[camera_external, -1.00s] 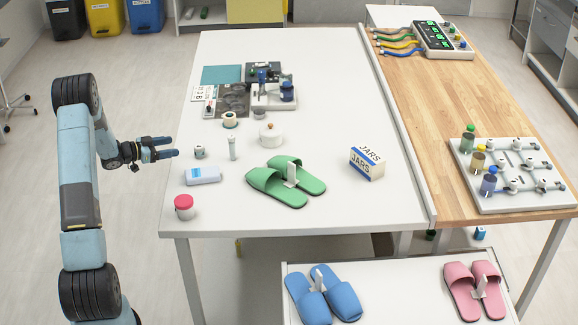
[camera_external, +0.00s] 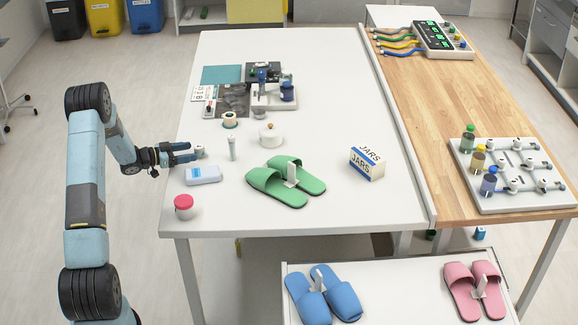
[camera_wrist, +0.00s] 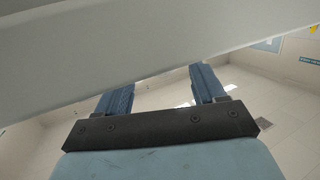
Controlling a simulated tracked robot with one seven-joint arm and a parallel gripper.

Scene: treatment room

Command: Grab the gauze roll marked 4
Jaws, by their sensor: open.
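A small white roll (camera_external: 200,150), which looks like a gauze roll, stands near the left edge of the white table (camera_external: 350,215). Its mark is too small to read, so I cannot tell if it is the 4. My gripper (camera_external: 193,153) is open, with its fingertips at the roll's left side. I cannot tell whether the roll is between them. In the wrist view my gripper (camera_wrist: 162,95) has its two blue fingers apart, their far ends hidden behind a pale slab, and no roll shows. Another roll (camera_external: 229,120) with a tan rim stands farther back.
A white box with a blue label (camera_external: 203,175) and a red-lidded jar (camera_external: 183,207) lie in front of my gripper. A slim upright tube (camera_external: 232,147) stands just right of the roll. Green slippers (camera_external: 287,180) and a lidded white pot (camera_external: 270,135) are farther right.

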